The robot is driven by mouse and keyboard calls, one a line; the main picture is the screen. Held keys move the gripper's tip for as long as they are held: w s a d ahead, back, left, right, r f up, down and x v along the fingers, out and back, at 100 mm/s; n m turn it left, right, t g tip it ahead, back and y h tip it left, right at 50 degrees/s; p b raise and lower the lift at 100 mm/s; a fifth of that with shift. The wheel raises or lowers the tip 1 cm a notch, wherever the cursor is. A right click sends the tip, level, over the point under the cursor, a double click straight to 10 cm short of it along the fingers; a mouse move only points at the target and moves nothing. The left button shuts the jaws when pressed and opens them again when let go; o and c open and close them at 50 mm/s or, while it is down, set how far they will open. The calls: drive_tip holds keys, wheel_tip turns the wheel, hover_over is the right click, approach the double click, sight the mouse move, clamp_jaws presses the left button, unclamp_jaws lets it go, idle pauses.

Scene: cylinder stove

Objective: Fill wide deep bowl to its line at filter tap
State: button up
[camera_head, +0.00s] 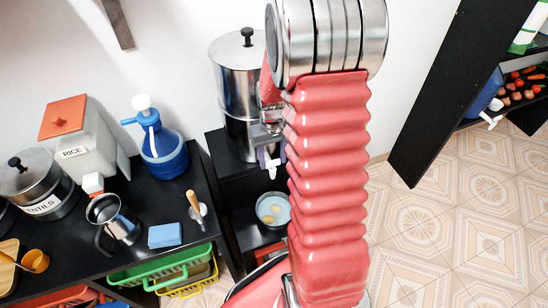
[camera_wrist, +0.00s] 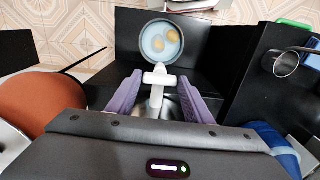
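The filter is a tall steel cylinder (camera_head: 238,85) with a black knob on its lid, on a black stand. Its white tap (camera_head: 272,166) points down at the front; in the wrist view the tap (camera_wrist: 158,79) shows a T-shaped top. The bowl (camera_head: 273,210) sits below the tap on a lower black shelf. In the wrist view the bowl (camera_wrist: 161,43) holds pale bluish contents with two or three yellowish pieces; no fill line is readable. My gripper (camera_wrist: 160,88) has its purple fingers spread either side of the tap; whether they touch it is unclear.
A black counter (camera_head: 150,262) at left carries a rice container (camera_head: 75,140), a lentils pot (camera_head: 40,185), a blue pump jug (camera_head: 158,145) and a steel pitcher (camera_head: 115,222). Green and yellow crates (camera_head: 165,270) stand below. A black shelf unit (camera_head: 440,110) and open tiled floor are at right.

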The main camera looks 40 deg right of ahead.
drive_tip(key=o, duration=0.4)
drive_tip(key=shift+c, duration=0.2)
drive_tip(key=shift+r, duration=0.1)
wheel_tip(320, 180, up, 14)
drive_tip(key=shift+f, duration=0.2)
idle(1.6)
drive_tip(key=s+a+r+n+t, duration=0.1)
drive_tip(key=s+a+r+t, duration=0.1)
drive_tip(key=a, duration=0.4)
drive_tip(key=s+a+r+n+t, duration=0.1)
drive_tip(key=s+a+r, duration=0.4)
drive_tip(key=s+a, duration=0.2)
drive_tip(key=s+a+r+n+t, duration=0.1)
drive_tip(key=s+a+r+t, duration=0.1)
drive_tip(key=s+a+r, duration=0.2)
drive_tip(key=s+a, duration=0.1)
drive_tip(key=a, duration=0.2)
drive_tip(key=shift+s+a+r+t, duration=0.15)
drive_tip(key=shift+r+t, duration=0.1)
drive_tip(key=shift+t, duration=0.05)
